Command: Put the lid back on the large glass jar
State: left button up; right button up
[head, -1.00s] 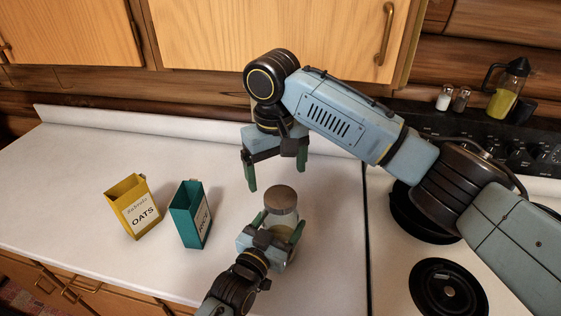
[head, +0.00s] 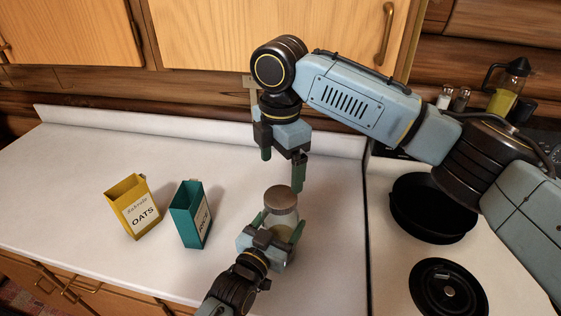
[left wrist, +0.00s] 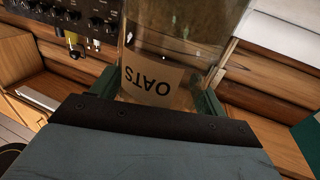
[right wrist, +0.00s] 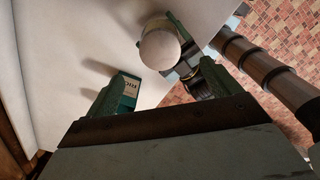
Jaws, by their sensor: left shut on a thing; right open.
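The large glass jar (head: 283,222) stands on the counter, with its round brown lid (head: 280,198) on its mouth. I cannot tell whether the lid is seated or only resting. My left gripper (head: 274,232) is shut around the jar's body; the left wrist view shows the glass (left wrist: 165,60) with an OATS label between the fingers. My right gripper (head: 281,170) is open and empty, above and behind the jar. In the right wrist view the lid (right wrist: 160,50) lies beyond the fingers, nearer the right one.
A yellow OATS box (head: 132,207) and a teal box (head: 190,215) stand open on the counter left of the jar. The stove with a black pan (head: 433,208) is at right. The counter (head: 80,190) is clear at left.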

aim_at(280, 196)
dwell(0.4)
jog(key=shift+f, duration=4)
jog(key=shift+c, duration=0.3)
jog(key=c, duration=1.1)
jog(key=m, duration=0.9)
jog(key=shift+m, duration=0.4)
jog(key=m, duration=0.4)
jog(key=shift+s, duration=0.1)
jog(key=m, duration=0.5)
jog(key=o, duration=1.1)
